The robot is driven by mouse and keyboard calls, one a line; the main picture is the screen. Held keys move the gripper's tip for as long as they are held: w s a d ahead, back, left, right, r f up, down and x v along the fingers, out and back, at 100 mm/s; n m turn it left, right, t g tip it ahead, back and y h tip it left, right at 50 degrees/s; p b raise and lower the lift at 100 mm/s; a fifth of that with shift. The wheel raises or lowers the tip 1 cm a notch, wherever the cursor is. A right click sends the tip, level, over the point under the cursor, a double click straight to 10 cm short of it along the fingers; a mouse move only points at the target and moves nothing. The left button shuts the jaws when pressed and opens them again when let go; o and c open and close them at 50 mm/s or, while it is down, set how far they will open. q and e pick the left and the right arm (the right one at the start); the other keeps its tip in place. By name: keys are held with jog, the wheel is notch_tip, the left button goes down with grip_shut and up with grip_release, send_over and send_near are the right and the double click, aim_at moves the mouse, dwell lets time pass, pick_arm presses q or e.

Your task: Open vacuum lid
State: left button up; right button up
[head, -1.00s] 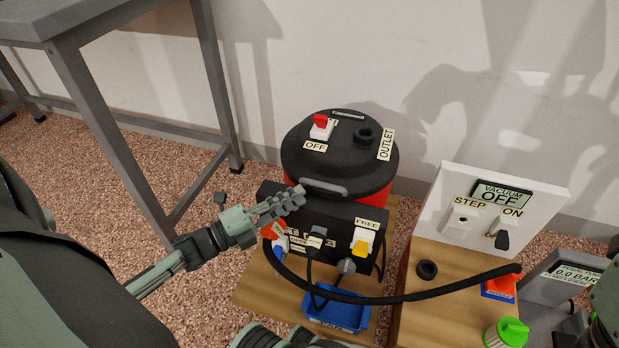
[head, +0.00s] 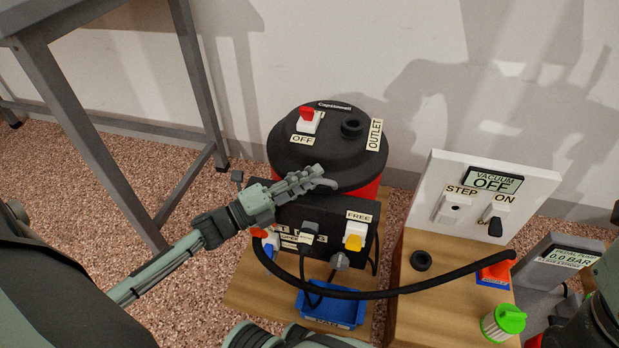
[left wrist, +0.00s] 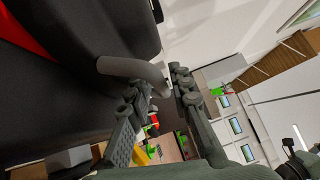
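The vacuum is a drum with a black lid (head: 300,155) and a red body (head: 368,190). The lid sits flat on the body, shut. A grey curved handle (head: 326,183) sticks out at the lid's front, partly hidden by my gripper. My left gripper (head: 313,175) is at this handle, its fingers pointing right. In the left wrist view the handle (left wrist: 130,70) reaches in toward the gap between the two fingertips (left wrist: 162,85). The fingers are apart, and the handle's end is close to them; I cannot tell if they touch. My right gripper is not in view.
The lid carries a red-and-white switch (head: 308,121) and an outlet port (head: 352,127). A black box (head: 292,212) with plugs stands in front. A black hose (head: 420,285) crosses to the right. A white panel (head: 485,200) reading OFF stands right; a metal table (head: 90,115) stands left.

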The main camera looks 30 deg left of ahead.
pick_arm(q)
jog(key=shift+c, duration=0.3)
grip_shut()
